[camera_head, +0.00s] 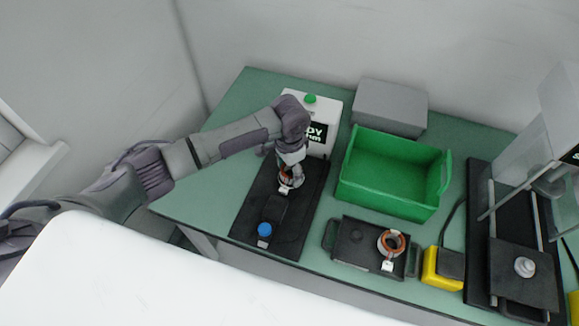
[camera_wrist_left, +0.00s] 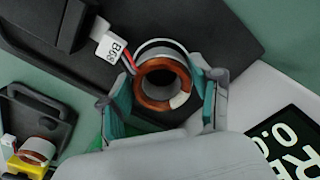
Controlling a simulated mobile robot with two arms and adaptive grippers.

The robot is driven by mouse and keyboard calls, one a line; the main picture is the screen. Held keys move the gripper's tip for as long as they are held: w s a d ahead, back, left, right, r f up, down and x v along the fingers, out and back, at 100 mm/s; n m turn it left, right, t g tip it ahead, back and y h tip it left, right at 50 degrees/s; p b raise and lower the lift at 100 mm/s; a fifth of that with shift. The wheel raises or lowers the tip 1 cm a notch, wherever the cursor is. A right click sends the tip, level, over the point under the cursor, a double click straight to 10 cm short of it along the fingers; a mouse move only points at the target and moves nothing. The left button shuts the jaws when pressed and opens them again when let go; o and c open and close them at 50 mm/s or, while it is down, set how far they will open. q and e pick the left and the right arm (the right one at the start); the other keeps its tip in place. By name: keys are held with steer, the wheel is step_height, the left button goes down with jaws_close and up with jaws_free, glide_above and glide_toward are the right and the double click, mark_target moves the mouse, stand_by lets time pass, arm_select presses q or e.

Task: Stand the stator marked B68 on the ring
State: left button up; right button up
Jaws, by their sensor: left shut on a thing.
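The stator marked B68 (camera_wrist_left: 163,104), with copper windings and a pale rim, sits between the fingers of my left gripper (camera_wrist_left: 163,98) in the left wrist view. Its white tag (camera_wrist_left: 110,48) reads B68 and hangs on red and dark wires. In the head view my left gripper (camera_head: 291,170) is shut on this stator (camera_head: 285,181) over the far half of a long black base (camera_head: 306,212). I cannot tell whether the stator touches the base. I cannot pick out the ring; it may be hidden below. My right gripper is not in view.
A white tester (camera_head: 323,104) with a green button stands behind the base, whose near end has a blue knob (camera_head: 264,229). To the right are a green bin (camera_head: 392,190), a black tray (camera_head: 345,258) with another stator (camera_head: 386,245), and a clear-guarded station (camera_head: 507,258).

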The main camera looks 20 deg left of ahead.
arm_select(q)
steer(key=o, duration=1.5)
steer(key=shift+o, duration=0.2)
step_height(320, 180, up, 12)
steer(key=shift+f, duration=0.1)
